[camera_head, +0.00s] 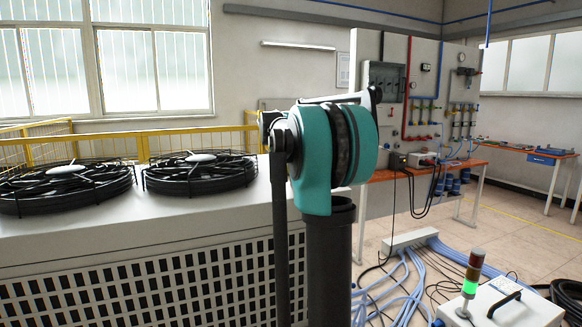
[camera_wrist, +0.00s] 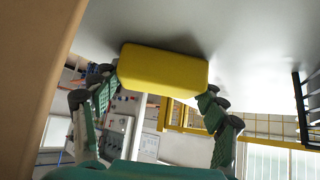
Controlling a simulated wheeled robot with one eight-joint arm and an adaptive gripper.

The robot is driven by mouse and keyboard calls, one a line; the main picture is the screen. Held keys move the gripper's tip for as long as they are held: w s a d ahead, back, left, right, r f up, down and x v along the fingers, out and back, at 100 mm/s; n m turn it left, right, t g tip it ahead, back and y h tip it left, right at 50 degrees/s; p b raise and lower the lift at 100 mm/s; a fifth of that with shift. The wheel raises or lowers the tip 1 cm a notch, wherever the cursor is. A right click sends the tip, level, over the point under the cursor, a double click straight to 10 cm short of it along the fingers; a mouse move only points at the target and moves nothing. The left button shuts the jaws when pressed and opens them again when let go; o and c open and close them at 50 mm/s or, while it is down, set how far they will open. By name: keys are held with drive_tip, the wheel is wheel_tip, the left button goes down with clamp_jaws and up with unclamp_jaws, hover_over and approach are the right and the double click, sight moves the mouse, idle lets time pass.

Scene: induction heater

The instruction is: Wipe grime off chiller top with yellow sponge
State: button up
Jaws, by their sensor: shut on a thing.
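The yellow sponge (camera_wrist: 163,72) is between the fingers of my gripper (camera_wrist: 160,88) in the wrist view, and the gripper is shut on it. The chiller (camera_head: 150,225) stands at the left in the head view, with a pale flat top. Its grey top (camera_wrist: 255,40) fills the upper part of the wrist view, which looks upside down. The sponge lies against or very close to this top; I cannot tell if they touch. A soft dark patch shows beside the sponge; I cannot tell shadow from grime. In the head view my arm hides the gripper and sponge.
Two black fan guards, left (camera_head: 66,187) and right (camera_head: 200,172), rise from the chiller top. A yellow railing (camera_head: 105,146) runs behind it. An orange-topped bench (camera_head: 460,160) stands right. Blue hoses (camera_head: 400,275) and a white box (camera_head: 510,305) with a signal light are low right.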

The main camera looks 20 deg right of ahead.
drive_tip(key=shift+s, duration=1.25)
drive_tip(key=shift+a+f, duration=0.1)
drive_tip(key=shift+a, duration=0.6)
drive_tip(key=shift+c, duration=0.5)
drive_tip(key=shift+w+a, duration=0.15)
drive_tip(key=shift+w, duration=4.35)
drive_tip(key=shift+w+a, duration=0.15)
drive_tip(key=shift+w, duration=4.35)
drive_tip(key=shift+r, duration=3.1)
drive_tip(key=shift+r, duration=1.5)
